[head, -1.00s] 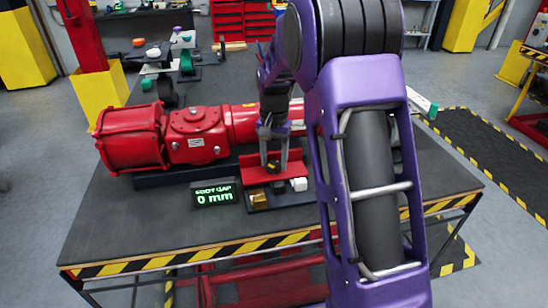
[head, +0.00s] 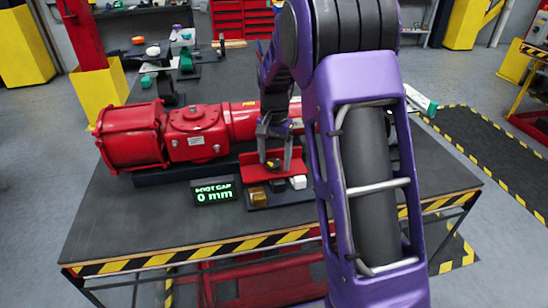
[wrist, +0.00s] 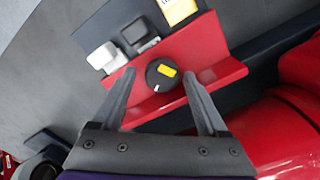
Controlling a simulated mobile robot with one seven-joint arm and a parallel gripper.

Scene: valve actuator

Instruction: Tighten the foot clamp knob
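The foot clamp knob (wrist: 160,77) is a round black knob with a yellow mark and a small white mark. It sits on a red angled foot (wrist: 185,55) and also shows small in the head view (head: 273,163). My gripper (wrist: 158,74) is open. Its two fingers stand on either side of the knob, with visible gaps in the wrist view. In the head view my gripper (head: 275,158) is over the red foot, beside the red valve actuator (head: 190,135). How deep the fingertips reach beside the knob is unclear.
A display (head: 214,193) reads "FOOT GAP 0 mm". A brass block (head: 257,196), a dark block (head: 278,186) and a white block (head: 299,182) sit in front of the foot. Bare table (head: 120,220) lies at the front left. Other parts stand at the back.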

